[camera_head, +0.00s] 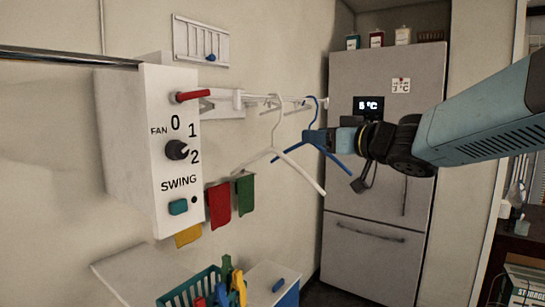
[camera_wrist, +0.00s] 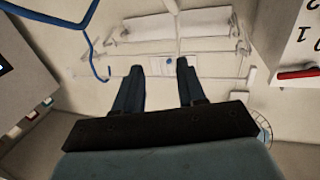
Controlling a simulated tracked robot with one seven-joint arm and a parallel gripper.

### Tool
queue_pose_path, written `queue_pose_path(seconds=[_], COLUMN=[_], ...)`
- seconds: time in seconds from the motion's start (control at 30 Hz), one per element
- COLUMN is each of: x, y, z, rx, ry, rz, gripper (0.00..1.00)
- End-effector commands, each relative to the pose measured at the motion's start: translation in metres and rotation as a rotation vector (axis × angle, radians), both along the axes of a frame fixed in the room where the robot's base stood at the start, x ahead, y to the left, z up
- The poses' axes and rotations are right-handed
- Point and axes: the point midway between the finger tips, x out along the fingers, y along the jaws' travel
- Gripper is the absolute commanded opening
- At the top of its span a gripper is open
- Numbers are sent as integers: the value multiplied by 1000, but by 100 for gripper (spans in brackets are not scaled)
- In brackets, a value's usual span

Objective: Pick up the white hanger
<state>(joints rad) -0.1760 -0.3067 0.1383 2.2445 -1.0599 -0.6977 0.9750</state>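The white hanger (camera_head: 303,173) hangs by its hook from the wall rail in the head view, left of the blue hanger (camera_head: 336,160). My gripper (camera_head: 318,140) reaches in from the right at the height of the hangers. Its fingers overlap the top of the blue hanger in the head view; I cannot tell whether they touch it. In the wrist view my gripper (camera_wrist: 159,68) has its fingers apart, with no hanger visible between them. The blue hanger (camera_wrist: 88,38) lies left of the fingers there. I cannot make out the white hanger surely in the wrist view.
A white control box (camera_head: 178,140) with a red lever (camera_head: 192,96) stands out from the wall at left. Red (camera_head: 219,204) and green (camera_head: 245,192) cloths hang below the rail. A teal basket (camera_head: 185,290) stands below. A grey fridge (camera_head: 385,235) stands behind.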

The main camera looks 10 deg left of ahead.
Motion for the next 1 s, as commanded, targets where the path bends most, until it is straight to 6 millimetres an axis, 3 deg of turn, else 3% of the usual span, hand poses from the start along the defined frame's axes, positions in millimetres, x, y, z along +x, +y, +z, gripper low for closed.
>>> queue_pose_path(seconds=[0.17,0.6,1.0], x=[-5,32,44], y=[20,76,96], z=[0,0,0], rx=[12,13,12], ry=[7,7,7], rz=[82,82,81], gripper=[40,40,40])
